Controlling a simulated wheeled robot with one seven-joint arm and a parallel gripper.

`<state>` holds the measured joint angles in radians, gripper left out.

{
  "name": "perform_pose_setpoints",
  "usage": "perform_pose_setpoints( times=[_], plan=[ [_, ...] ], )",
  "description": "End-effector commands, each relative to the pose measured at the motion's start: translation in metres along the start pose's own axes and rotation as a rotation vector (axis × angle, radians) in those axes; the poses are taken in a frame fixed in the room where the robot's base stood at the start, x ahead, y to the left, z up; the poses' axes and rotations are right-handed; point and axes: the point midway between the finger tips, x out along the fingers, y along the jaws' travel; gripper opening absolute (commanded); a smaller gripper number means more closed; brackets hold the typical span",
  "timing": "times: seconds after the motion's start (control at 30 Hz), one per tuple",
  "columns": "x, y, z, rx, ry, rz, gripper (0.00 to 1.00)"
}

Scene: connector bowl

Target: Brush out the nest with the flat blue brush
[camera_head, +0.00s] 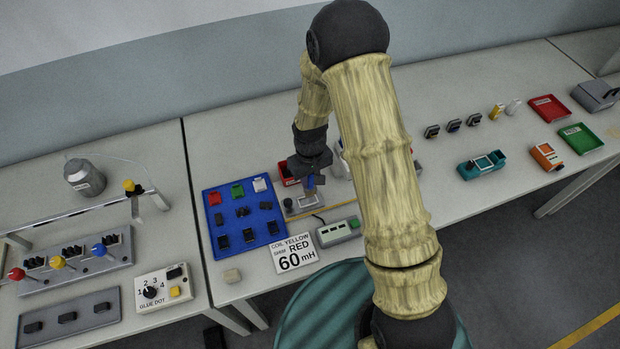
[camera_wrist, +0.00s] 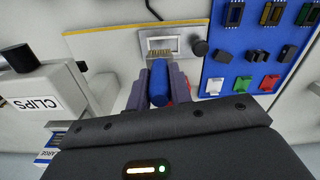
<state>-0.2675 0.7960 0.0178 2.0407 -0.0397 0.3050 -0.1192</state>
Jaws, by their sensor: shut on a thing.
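My gripper (camera_head: 310,177) is shut on the flat blue brush. In the wrist view its dark fingers (camera_wrist: 160,85) stand on either side of the blue handle (camera_wrist: 159,88). The brush's tan bristles (camera_wrist: 161,55) point at the nest, a pale rectangular frame (camera_wrist: 176,43) on a plate with a yellowish edge. The bristles overlap the nest's near edge in the picture; whether they touch it I cannot tell. In the head view the brush shows as a small blue patch (camera_head: 310,182) below my gripper, above the nest plate (camera_head: 300,211).
A blue tray (camera_head: 225,192) with coloured and dark connectors lies close to the nest, left in the head view. A black knob (camera_wrist: 200,48) stands beside the nest. A box marked CLIPS (camera_wrist: 45,100) is on the other side. A printed sign (camera_head: 294,254) and a grey-green box (camera_head: 338,231) lie in front.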

Motion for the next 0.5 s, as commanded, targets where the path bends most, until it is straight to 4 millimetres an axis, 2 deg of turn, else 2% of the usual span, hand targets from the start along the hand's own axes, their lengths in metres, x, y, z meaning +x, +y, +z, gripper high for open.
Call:
perform_pose_setpoints(
  times=[0.03, 0.5],
  plan=[
    [-0.007, 0.0, 0.0, 0.0, 0.0, 0.0, 0.0],
    [-0.045, 0.0, 0.0, 0.0, 0.0, 0.0, 0.0]
  ],
)
